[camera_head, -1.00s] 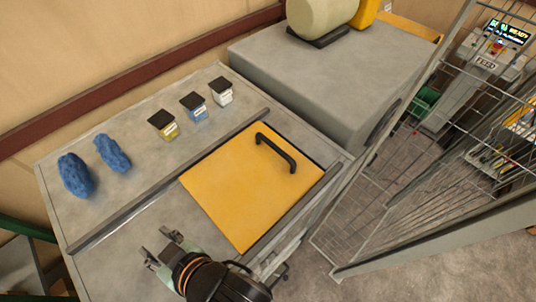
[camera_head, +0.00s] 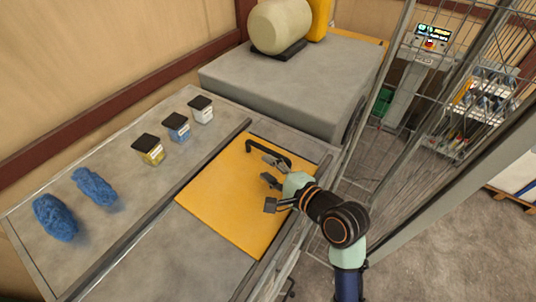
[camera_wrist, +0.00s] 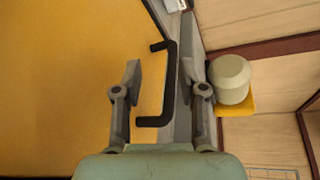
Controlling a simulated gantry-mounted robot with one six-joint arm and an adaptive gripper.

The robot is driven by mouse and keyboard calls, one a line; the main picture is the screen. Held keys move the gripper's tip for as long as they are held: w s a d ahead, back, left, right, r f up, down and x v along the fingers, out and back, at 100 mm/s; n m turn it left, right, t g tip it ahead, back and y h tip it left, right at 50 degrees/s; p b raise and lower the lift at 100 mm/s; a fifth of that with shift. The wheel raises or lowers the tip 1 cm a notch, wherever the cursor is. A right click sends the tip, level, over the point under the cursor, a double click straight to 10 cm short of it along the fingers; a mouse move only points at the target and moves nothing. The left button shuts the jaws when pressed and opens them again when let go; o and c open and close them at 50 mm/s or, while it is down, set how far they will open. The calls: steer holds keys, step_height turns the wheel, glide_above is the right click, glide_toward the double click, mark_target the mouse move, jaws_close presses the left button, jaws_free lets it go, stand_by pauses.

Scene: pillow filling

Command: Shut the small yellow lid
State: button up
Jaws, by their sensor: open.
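The yellow lid (camera_head: 228,207) is a flat square panel lying level in the grey worktop, with a black bar handle (camera_head: 283,152) near its far edge. My gripper (camera_head: 270,190) is open above the lid, just in front of the handle. In the wrist view, the lid (camera_wrist: 60,80) fills the left side, and the handle (camera_wrist: 171,85) shows between the two spread fingers of my gripper (camera_wrist: 160,90), nearer the right finger. The fingers do not grip the handle. I cannot tell whether they touch it.
Two blue fluffy lumps (camera_head: 56,217) lie at left. A cream drum (camera_head: 280,27) sits on a grey cabinet (camera_head: 300,85). A wire cage (camera_head: 380,150) stands at right.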

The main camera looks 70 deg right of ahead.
mark_target(272, 154)
steer(key=s+d+m+h, duration=0.1)
steer(key=s+d+m, duration=0.1)
steer(key=s+d, duration=0.1)
steer(key=shift+d+f+m, duration=0.15)
steer(key=shift+d+m, duration=0.05)
steer(key=shift+m, duration=0.2)
steer(key=p+x, duration=0.1)
steer(key=x, duration=0.6)
steer(key=shift+w+d, duration=0.15)
steer(key=shift+w, duration=0.2)
jaws_close()
